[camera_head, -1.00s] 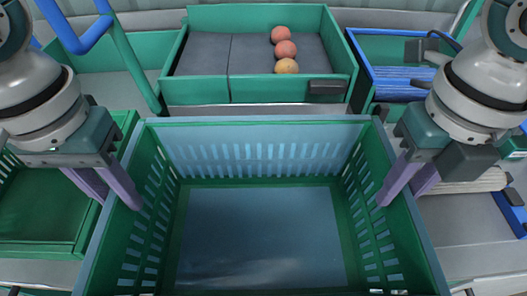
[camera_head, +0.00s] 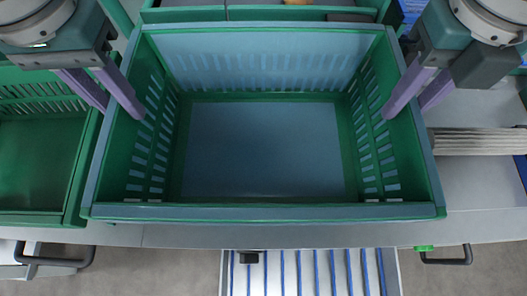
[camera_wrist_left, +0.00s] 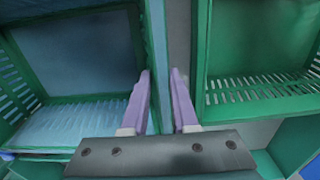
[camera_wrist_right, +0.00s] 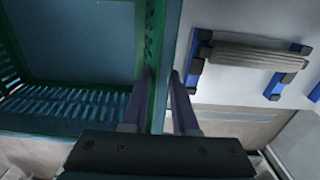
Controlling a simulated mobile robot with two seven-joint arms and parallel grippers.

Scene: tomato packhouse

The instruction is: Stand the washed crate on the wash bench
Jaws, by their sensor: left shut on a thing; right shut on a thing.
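The crate (camera_head: 265,211) is green with a blue-grey floor, slotted walls and a blue-grey rim. It is empty and looks level. My left gripper (camera_head: 108,104) is shut on its left wall, one finger inside and one outside; the left wrist view shows the crate rim (camera_wrist_left: 156,45) between the fingers. My right gripper (camera_head: 411,108) is shut on the right wall in the same way, and the rim (camera_wrist_right: 172,50) runs between its fingers. The grey bench (camera_head: 455,220) lies beneath; I cannot tell if the crate touches it.
Another green crate (camera_head: 30,218) stands close on the left. A green tray (camera_head: 210,14) is right behind the crate. Below the bench's front edge are a blue-striped rack (camera_head: 308,272) and handles (camera_head: 455,259).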

